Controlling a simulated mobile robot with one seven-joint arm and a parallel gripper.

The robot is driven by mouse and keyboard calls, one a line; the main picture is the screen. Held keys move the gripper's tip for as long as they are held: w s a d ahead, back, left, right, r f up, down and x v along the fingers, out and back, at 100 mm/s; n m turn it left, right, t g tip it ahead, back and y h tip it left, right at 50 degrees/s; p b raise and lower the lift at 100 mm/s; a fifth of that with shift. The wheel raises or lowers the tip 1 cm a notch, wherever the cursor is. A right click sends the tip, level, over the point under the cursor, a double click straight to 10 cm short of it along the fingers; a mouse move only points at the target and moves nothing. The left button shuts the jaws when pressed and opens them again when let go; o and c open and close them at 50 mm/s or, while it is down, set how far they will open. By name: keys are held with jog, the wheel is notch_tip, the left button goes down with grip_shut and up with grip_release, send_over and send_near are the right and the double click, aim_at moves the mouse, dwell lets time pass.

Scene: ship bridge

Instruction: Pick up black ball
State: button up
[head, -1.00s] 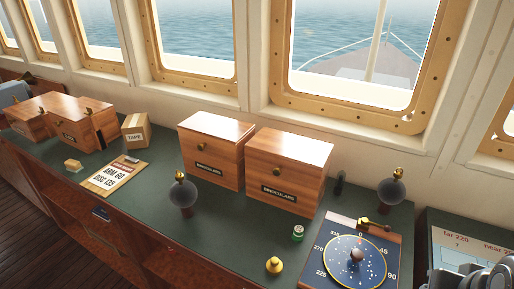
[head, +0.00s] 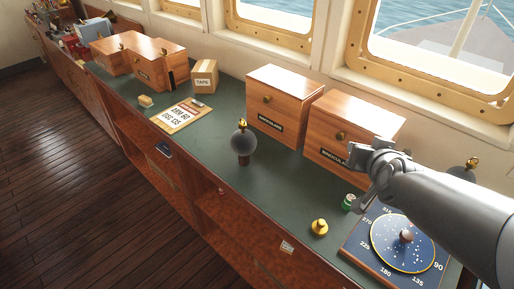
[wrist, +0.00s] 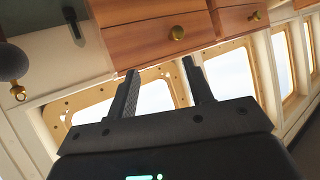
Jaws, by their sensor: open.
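A dark grey-black ball (head: 243,142) with a brass knob on top stands upright on a short dark stem on the green counter (head: 215,118), in front of the wooden binocular boxes. A second similar ball (head: 463,173) stands at the right, partly hidden by my arm. One such ball (wrist: 14,62) shows upside down at the left edge of the wrist view; which one I cannot tell. My gripper (wrist: 160,70) is open and empty, its two fingers apart. In the head view it is in front of the right binocular box, right of the first ball and apart from it.
Two binocular boxes (head: 284,105) stand along the window side. A brass bell-shaped piece (head: 319,227), a green-topped item (head: 349,202) and a blue dial board (head: 372,250) lie near my arm. A clipboard (head: 181,117) and tape carton (head: 205,77) are further left. Counter around the first ball is clear.

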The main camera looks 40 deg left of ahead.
jog(key=s+a+f+n+y, duration=0.1)
jog(key=s+a+f+y, duration=0.1)
jog(key=a, duration=0.8)
jog(key=n+t+y, duration=0.2)
jog(key=t+y, duration=0.1)
send_near(243, 130)
jog(key=x, duration=1)
jog(key=shift+w+a, duration=0.2)
jog(key=shift+a, duration=0.05)
grip_shut()
